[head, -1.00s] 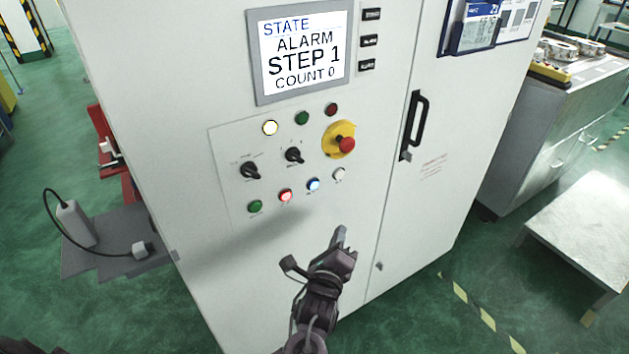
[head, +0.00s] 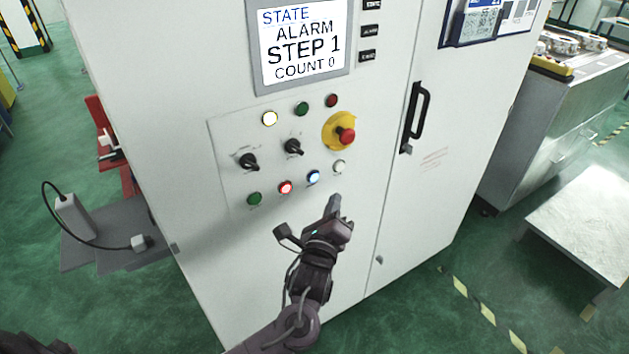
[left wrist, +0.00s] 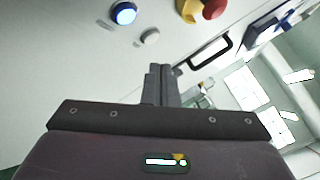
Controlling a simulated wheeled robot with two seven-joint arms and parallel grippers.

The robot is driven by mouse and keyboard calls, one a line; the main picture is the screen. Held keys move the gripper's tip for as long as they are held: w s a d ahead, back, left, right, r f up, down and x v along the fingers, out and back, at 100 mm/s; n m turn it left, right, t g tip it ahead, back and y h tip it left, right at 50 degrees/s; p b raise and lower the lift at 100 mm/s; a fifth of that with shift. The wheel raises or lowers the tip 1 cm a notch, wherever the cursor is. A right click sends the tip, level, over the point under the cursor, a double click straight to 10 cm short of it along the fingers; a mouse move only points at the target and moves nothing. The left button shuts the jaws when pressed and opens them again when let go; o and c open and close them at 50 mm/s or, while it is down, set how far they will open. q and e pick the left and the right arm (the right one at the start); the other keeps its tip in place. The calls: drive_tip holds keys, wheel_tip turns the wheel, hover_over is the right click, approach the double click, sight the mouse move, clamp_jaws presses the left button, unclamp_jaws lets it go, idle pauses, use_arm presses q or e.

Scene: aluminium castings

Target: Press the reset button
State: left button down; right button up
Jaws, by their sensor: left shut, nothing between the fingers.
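The control panel (head: 225,150) on the white cabinet has a lower row of buttons: green (head: 254,199), lit red (head: 285,187), lit blue (head: 313,178) and white (head: 339,167). Their labels are too small to read, so I cannot tell from the lettering which is reset. The screen (head: 303,45) reads STATE ALARM, STEP 1, COUNT 0. My left gripper (head: 333,205) is shut and empty, just below the white and blue buttons. In the left wrist view, the blue button (left wrist: 123,13) and white button (left wrist: 150,36) lie beyond the fingertips (left wrist: 163,72), apart from them. My right gripper is not in view.
Above the row are two black rotary switches (head: 249,162), indicator lamps and a red emergency stop (head: 347,136) on a yellow base. A black door handle (head: 416,117) sticks out to the right. A low metal table (head: 585,225) stands at right.

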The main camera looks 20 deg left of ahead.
sight(313, 176)
use_arm(q)
drive_tip(key=w+a, duration=0.1)
drive_tip(key=a, duration=0.1)
drive_tip(key=w+a, duration=0.2)
drive_tip(key=shift+w+a+b, duration=0.25)
drive_tip(key=shift+b, duration=0.05)
idle(0.5)
idle(1.1)
drive_tip(key=shift+w+a, duration=0.1)
drive_tip(key=shift+w+a, duration=0.15)
drive_tip(key=shift+a, duration=0.05)
idle(0.3)
